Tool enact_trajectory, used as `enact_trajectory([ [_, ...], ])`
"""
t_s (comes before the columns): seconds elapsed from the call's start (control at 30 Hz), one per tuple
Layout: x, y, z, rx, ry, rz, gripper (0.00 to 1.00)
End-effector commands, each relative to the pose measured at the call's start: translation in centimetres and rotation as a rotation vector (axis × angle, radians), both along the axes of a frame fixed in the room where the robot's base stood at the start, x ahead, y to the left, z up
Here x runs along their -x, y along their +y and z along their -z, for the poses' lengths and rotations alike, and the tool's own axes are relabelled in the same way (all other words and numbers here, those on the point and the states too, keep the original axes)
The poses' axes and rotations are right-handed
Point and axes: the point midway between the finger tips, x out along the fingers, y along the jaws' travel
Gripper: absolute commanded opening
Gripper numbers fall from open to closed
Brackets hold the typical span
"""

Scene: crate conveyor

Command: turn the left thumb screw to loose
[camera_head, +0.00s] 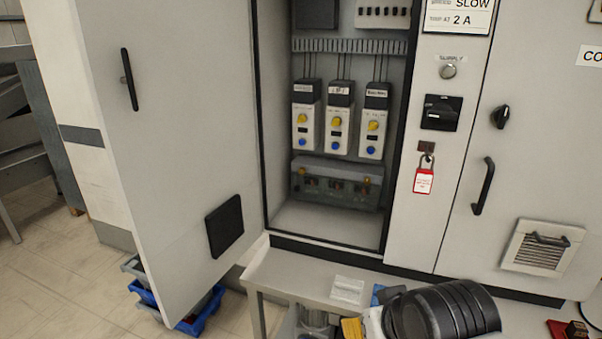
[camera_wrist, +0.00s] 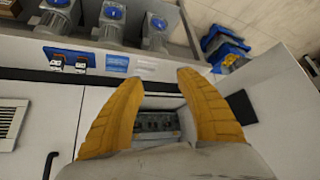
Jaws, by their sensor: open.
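A grey translucent cover (camera_head: 335,186) sits low inside the open cabinet, over a row of dark terminals. A small brass-coloured thumb screw (camera_head: 301,172) shows at its upper left, and another (camera_head: 367,181) at its upper right. Which way they are set is too small to tell. In the wrist view, my gripper (camera_wrist: 158,80) has its two yellow fingers wide apart with nothing between them. The terminal unit (camera_wrist: 155,122) shows beyond and between the fingers, apart from them. The thumb screws cannot be made out there. My fingers do not show in the head view.
Three drives (camera_head: 339,118) with yellow and blue knobs hang above the cover. The open cabinet door (camera_head: 175,120) stands at left. A red padlock tag (camera_head: 424,181) hangs on the right frame. Blue bins (camera_head: 205,310) lie beneath the door.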

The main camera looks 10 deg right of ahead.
Motion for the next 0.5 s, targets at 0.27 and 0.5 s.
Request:
enact_trajectory([
  [0.27, -4.8, -1.7, -2.9, 0.065, -0.021, 0.065, 0.44],
  [0.5, -17.1, -4.5, -7.6, 0.209, -0.12, 0.208, 0.44],
])
